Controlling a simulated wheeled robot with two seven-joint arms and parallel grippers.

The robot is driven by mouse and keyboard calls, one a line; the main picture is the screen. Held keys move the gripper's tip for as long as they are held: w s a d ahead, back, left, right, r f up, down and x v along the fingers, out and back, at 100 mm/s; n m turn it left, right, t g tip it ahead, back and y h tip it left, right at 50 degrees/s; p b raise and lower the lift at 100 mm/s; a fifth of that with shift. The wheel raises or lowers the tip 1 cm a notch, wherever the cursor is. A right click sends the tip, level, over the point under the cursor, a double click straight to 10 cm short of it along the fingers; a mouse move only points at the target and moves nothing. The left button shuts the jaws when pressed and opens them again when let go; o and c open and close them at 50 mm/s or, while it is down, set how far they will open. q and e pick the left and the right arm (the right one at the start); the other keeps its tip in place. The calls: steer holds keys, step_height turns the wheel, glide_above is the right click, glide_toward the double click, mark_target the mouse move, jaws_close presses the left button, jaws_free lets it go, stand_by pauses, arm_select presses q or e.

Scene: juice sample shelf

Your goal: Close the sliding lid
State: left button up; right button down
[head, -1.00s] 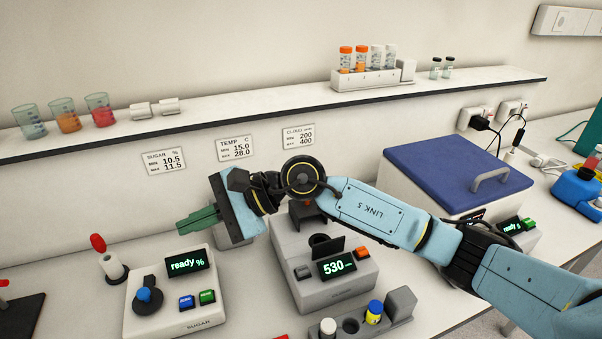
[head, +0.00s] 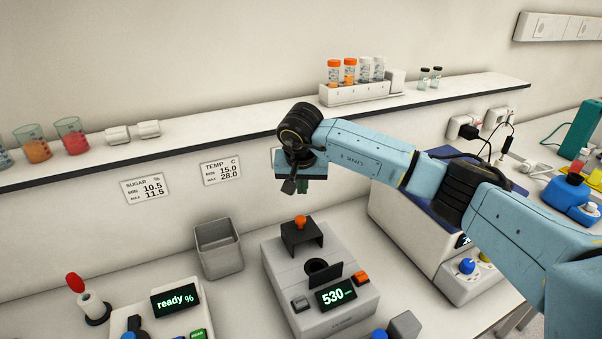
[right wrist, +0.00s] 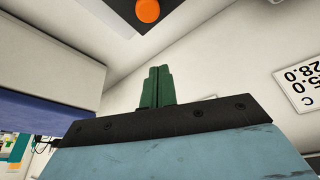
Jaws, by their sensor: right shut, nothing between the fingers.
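The device with the green 530 display (head: 325,310) stands on the bench. Its dark sliding lid (head: 303,238) with an orange knob (head: 300,220) sits at the rear of the top. The round well (head: 317,267) in front of it is uncovered, with a dark upright flap (head: 322,277) beside it. My right gripper (head: 303,187) is shut and empty, its green fingers pointing down, above and behind the knob. In the right wrist view the shut fingers (right wrist: 157,86) point toward the orange knob (right wrist: 148,10), with a gap between. My left gripper is not in view.
A wall shelf (head: 230,136) with cups and a tube rack (head: 360,92) runs behind my right arm. A grey open bin (head: 218,248) stands left of the device. A blue-lidded box (head: 395,212) stands to the right, partly hidden by my arm.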

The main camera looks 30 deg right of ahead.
mark_target(301, 231)
steer(key=f, duration=0.1)
steer(key=f+p, duration=0.1)
steer(key=s+a+f, duration=0.1)
steer(key=shift+s+f+p, duration=0.1)
steer(key=shift+f+p, duration=0.1)
steer(key=shift+p, duration=0.1)
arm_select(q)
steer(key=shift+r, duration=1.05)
arm_select(e)
steer(key=shift+s+a+f, duration=0.15)
steer(key=shift+s+a, duration=0.1)
steer(key=shift+s, duration=0.35)
